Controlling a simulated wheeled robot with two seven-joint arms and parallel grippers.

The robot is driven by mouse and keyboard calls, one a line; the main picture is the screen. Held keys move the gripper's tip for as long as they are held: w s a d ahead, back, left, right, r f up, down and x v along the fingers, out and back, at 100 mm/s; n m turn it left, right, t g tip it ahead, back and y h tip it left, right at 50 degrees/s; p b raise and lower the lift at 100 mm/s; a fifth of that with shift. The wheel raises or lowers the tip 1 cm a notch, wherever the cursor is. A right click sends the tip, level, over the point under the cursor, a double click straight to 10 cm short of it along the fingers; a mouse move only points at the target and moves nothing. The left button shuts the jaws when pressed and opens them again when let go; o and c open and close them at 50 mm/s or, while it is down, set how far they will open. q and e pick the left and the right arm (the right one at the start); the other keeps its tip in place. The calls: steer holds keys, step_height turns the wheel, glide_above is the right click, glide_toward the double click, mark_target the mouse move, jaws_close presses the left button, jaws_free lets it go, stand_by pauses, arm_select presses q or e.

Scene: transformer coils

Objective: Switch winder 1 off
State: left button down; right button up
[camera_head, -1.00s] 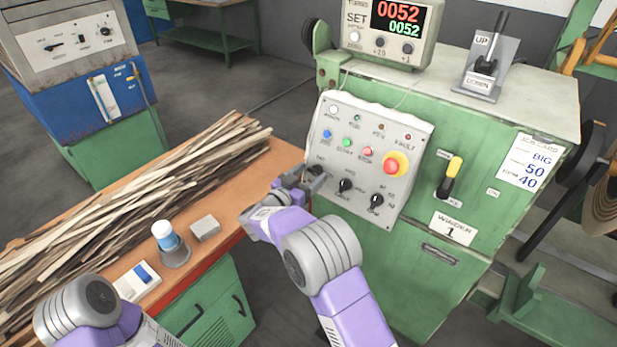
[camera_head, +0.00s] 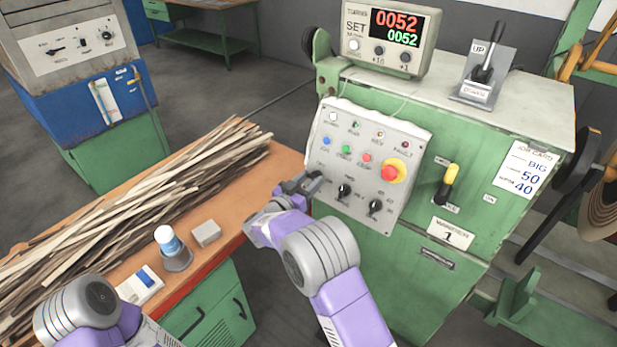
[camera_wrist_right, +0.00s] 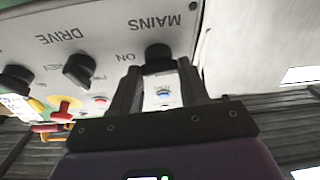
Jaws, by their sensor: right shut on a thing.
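Winder 1 is the green cabinet (camera_head: 400,262) with a "Winder 1" plate (camera_head: 450,233) on its front. Its light-grey control panel (camera_head: 330,158) carries lamps, push buttons, a red stop button on yellow (camera_head: 391,172) and a row of black knobs. My right gripper (camera_head: 308,182) is at the panel's lower left knob. In the right wrist view, this black mains knob (camera_wrist_right: 158,54) sits between the fingertips (camera_wrist_right: 158,75), which are shut on it. "MAINS" and "ON" read upside down beside it. The knob's pointer direction is hidden. My left gripper is outside the view.
A yellow-handled lever (camera_head: 447,184) sticks out right of the panel. A counter display (camera_head: 390,38) stands on the cabinet.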

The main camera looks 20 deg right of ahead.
steer(key=n+y+p, duration=0.2)
steer(key=n+p, duration=0.3)
steer(key=p, duration=0.1)
steer(key=n+t+y+p, duration=0.1)
steer(key=n+y+p, duration=0.1)
steer(key=n+p, duration=0.3)
steer(key=n+y+p, duration=0.2)
steer(key=n+p, duration=0.4)
steer(key=shift+s+d+r+p, duration=0.25)
steer(key=shift+r+p, duration=0.1)
steer(key=shift+f+n+g+y+p, duration=0.1)
steer(key=shift+n+g+y+p, duration=0.35)
steer(key=shift+n+p, duration=1.3)
steer(key=o, duration=1.1)
steer(key=shift+t+y, duration=0.25)
steer(key=shift+c, duration=0.2)
steer(key=v, duration=0.7)
steer(key=shift+s, duration=0.2)
steer(key=shift+a, duration=0.15)
